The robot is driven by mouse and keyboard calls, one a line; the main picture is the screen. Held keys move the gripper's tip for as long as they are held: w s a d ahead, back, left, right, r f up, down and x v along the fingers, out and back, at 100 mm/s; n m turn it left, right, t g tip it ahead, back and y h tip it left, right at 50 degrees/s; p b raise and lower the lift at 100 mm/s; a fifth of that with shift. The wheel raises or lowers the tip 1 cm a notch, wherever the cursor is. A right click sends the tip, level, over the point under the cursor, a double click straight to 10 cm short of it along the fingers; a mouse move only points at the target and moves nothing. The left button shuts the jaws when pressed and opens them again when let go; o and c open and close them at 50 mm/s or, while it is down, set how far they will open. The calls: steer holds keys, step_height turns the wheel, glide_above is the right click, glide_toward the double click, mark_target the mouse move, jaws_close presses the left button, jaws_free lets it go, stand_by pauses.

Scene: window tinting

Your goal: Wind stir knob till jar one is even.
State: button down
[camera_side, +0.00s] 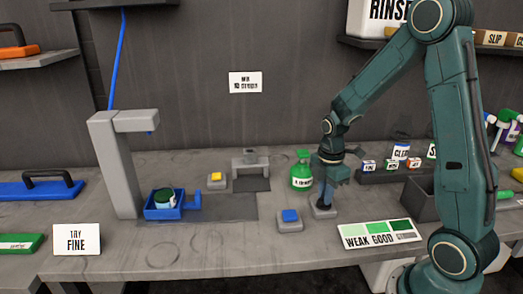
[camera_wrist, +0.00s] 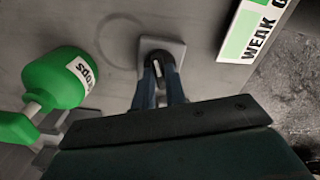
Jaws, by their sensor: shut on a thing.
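The stir knob (camera_wrist: 160,68) is dark with a pale mark and sits on a square grey base (camera_wrist: 176,47). My gripper (camera_wrist: 160,82) is shut on the knob, one finger on each side. In the side view my gripper (camera_side: 325,192) points down at the knob's grey base (camera_side: 322,211) on the bench.
A green bottle (camera_side: 302,175) stands just left of my gripper; it also shows in the wrist view (camera_wrist: 58,78). A blue button (camera_side: 290,216) and a yellow button (camera_side: 215,177) are on the bench. A WEAK-GOOD shade card (camera_side: 380,235) lies at the front right.

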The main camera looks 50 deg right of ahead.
steer(key=m, duration=0.5)
steer(key=shift+r+m, duration=0.1)
steer(key=shift+m, duration=0.3)
steer(key=m, duration=1)
steer(key=shift+m, duration=0.4)
steer(key=m, duration=1.1)
steer(key=shift+m, duration=0.4)
steer(key=m, duration=1)
steer(key=shift+m, duration=2.4)
